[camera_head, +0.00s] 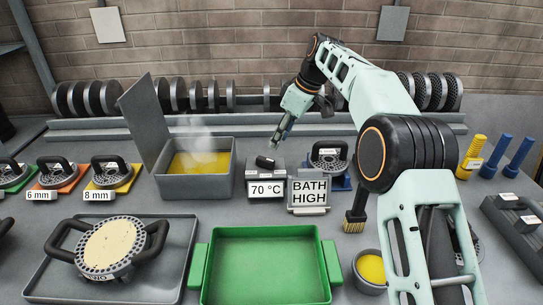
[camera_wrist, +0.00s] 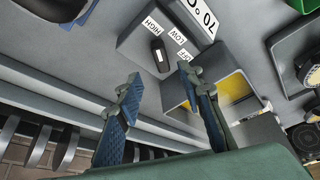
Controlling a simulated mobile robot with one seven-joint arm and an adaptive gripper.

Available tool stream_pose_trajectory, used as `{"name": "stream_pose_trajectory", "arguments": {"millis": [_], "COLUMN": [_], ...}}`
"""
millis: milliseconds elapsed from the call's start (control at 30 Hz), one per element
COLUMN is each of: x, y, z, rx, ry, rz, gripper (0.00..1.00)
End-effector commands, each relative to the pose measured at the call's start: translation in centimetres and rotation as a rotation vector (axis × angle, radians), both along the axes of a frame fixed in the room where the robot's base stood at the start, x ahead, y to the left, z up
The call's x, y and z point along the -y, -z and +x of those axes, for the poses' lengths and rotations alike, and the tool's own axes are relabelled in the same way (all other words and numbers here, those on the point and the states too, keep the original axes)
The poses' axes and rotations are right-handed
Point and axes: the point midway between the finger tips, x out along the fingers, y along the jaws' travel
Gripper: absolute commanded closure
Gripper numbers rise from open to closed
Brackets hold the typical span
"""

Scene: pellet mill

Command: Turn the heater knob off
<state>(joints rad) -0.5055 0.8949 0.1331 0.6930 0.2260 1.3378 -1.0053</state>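The heater knob (camera_head: 265,162) is a small black bar on top of a grey control box (camera_head: 283,181) with a "70 °C" label. In the wrist view the knob (camera_wrist: 158,50) has a white mark, and HIGH, LOW and OFF labels lie around it. I cannot tell surely which label it points to. A sign (camera_head: 309,191) beside the box reads "BATH HIGH". My gripper (camera_head: 277,141) is above and behind the knob, apart from it. In the wrist view my gripper (camera_wrist: 160,76) has its two fingers spread with nothing between them.
A steaming open bath (camera_head: 197,184) of yellow liquid stands left of the box. A die on a blue base (camera_head: 327,158) is close on the right. A green tray (camera_head: 264,268) lies in front. A brush (camera_head: 356,213) stands right of the sign. A rack of discs runs behind.

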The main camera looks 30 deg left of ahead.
Motion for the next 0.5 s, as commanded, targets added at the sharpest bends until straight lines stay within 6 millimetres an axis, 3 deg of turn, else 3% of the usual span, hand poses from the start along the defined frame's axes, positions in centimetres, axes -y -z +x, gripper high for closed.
{"name": "stream_pose_trajectory", "arguments": {"millis": [300, 500], "x": [-2.2, -3.3], "y": [5.5, 8.0], "z": [-0.1, 0.0], "rx": [-0.003, -0.003], "ry": [0.000, 0.002], "rz": [-0.004, -0.002], "gripper": [0.65, 0.65]}}
